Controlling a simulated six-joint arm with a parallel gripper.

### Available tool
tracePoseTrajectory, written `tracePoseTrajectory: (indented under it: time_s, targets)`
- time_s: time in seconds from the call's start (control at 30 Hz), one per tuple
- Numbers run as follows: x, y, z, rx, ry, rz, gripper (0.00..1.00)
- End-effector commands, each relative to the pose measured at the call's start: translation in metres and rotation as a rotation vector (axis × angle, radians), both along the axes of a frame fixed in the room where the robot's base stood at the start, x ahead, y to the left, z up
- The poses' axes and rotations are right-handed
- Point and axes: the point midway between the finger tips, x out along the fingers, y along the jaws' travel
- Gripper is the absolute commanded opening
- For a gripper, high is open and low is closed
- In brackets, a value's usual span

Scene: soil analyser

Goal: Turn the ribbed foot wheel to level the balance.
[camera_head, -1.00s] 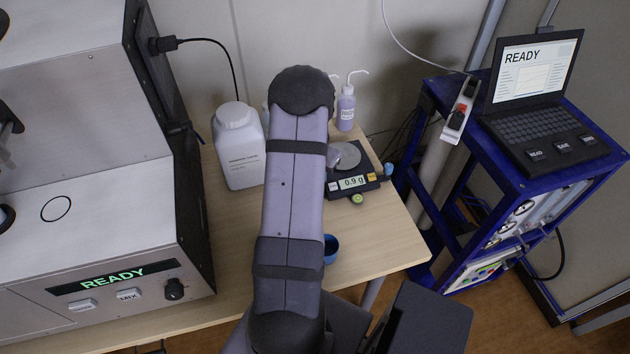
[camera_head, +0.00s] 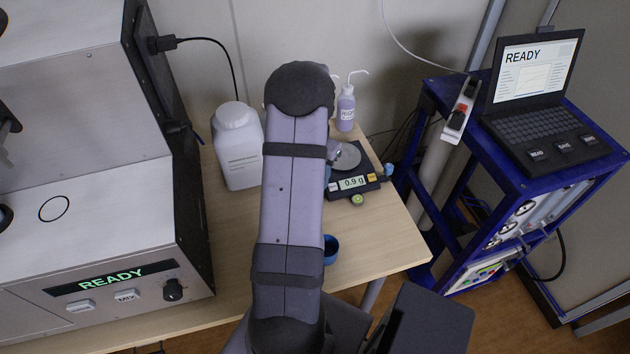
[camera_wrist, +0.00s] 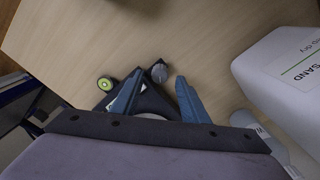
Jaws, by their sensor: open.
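The balance (camera_head: 368,186) stands on the table, its display reading 0.9 g and a round pan on top. A green round bubble level (camera_head: 357,199) sits at its front edge; it also shows in the wrist view (camera_wrist: 104,83). The ribbed foot wheel (camera_wrist: 159,72) is a small dark grey knob at the balance's corner in the wrist view. In the head view my arm hides it. Contact cannot be told.
A white bottle (camera_head: 238,150) stands left of my arm; its SAND label shows in the wrist view. A wash bottle (camera_head: 346,108) stands behind the balance. A blue cup (camera_head: 331,246) is near the table's front. The table front right of it is clear.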

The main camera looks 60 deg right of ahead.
Motion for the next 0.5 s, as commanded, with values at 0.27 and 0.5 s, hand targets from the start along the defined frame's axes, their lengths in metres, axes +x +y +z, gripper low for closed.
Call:
tracePoseTrajectory:
  time_s: [0.27, 0.5]
  targets:
    - [0.000, -0.001, 0.036, -0.003, -0.002, 0.000, 0.41]
    - [0.000, 0.000, 0.046, -0.002, -0.001, 0.000, 0.41]
